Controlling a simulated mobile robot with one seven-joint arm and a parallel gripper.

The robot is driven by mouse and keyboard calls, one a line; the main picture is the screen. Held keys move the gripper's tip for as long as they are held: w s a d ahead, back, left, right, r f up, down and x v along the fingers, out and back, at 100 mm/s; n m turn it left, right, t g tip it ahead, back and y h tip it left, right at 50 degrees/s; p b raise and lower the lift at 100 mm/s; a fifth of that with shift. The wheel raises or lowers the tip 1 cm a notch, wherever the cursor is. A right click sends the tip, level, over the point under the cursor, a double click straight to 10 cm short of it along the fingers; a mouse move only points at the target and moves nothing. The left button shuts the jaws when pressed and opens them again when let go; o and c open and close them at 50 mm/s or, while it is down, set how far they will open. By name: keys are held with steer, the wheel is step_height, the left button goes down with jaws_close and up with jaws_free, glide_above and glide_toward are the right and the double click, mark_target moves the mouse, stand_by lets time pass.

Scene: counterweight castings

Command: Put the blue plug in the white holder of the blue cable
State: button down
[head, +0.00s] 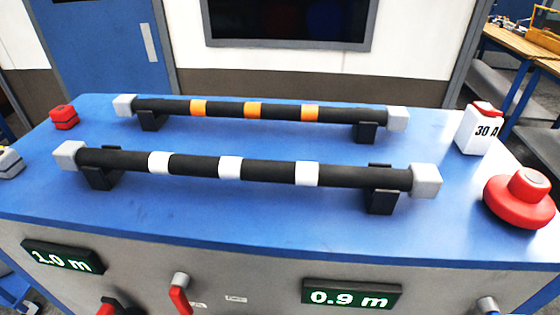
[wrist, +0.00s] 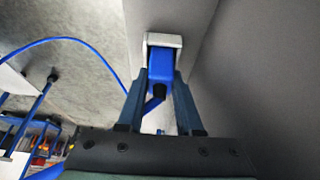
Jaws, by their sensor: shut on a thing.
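The wrist view shows my gripper (wrist: 160,84) with its two dark fingers closed on the sides of a blue plug (wrist: 160,66). The far end of the plug is at a white holder (wrist: 164,40) on a pale grey surface. The holder's rim shows above and beside the plug's end. I cannot tell how deep the plug sits in it. A short blue piece with a black collar runs down from the plug between the fingers. A blue cable (wrist: 85,43) arcs at the left. The head view shows neither my gripper, the plug nor the holder.
In the head view, a blue-topped bench (head: 270,215) carries two black bars, one with orange bands (head: 280,111) and one with white bands (head: 270,170). A red button (head: 520,198) and a white "30 A" block (head: 475,132) stand at the right. A grey wall (wrist: 265,70) is close at right in the wrist view.

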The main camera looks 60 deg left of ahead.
steer(key=c, duration=0.6)
jaws_free()
steer(key=shift+f, duration=0.1)
steer(key=shift+r, duration=0.25)
steer(key=v, duration=0.7)
steer(key=shift+s+r, duration=0.1)
steer(key=shift+r, duration=0.05)
